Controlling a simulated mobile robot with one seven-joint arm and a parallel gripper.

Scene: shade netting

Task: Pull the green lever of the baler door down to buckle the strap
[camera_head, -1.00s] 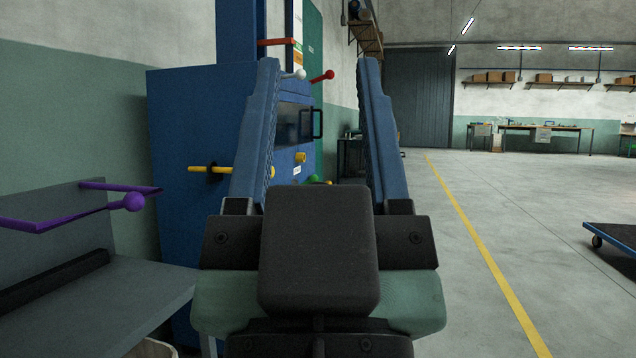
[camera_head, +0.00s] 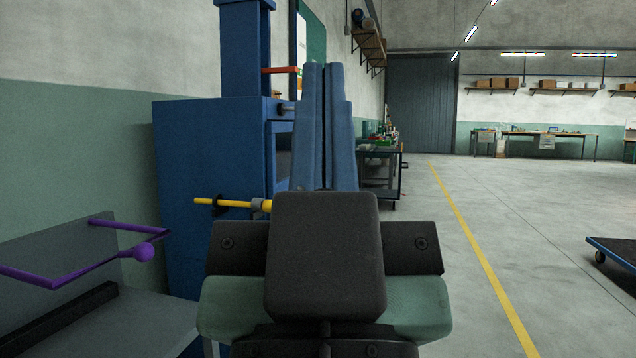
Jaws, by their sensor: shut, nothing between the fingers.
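The blue baler (camera_head: 205,165) stands left of centre, partly covered by my gripper. My gripper (camera_head: 323,68) is in the middle of the picture, its two long blue fingers side by side with nothing between them. The fingers stand in front of the right part of the baler and hide most of its door side. The green lever is not visible; it may be behind my gripper. I cannot make out the strap. A yellow bar (camera_head: 230,203) sticks out across the baler just left of my fingers. A red-orange bar (camera_head: 280,70) shows higher up.
A dark cart (camera_head: 385,170) stands behind my fingers to the right. A blue platform trolley (camera_head: 615,250) is at the right edge. The floor between is clear.

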